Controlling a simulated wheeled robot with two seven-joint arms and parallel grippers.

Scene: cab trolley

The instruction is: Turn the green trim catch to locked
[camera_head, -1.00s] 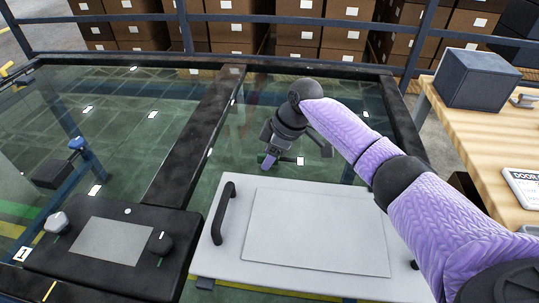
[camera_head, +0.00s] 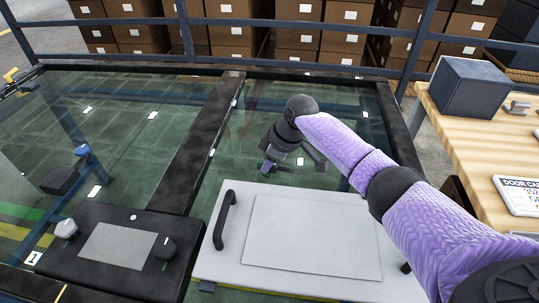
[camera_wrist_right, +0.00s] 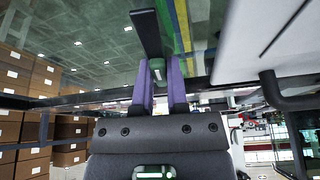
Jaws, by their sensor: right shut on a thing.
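A dark bar (camera_wrist_right: 147,32) shows just beyond the fingertips. In the head view the catch is too small and covered to make out. My left gripper is not in view.
A pale panel with a black handle (camera_head: 225,219) lies close in front. A dark console (camera_head: 75,270) with a grey plate and two knobs is at left. A wooden table (camera_head: 470,150) with a dark box (camera_head: 470,85) stands at right. A blue rail (camera_head: 290,20) crosses behind.

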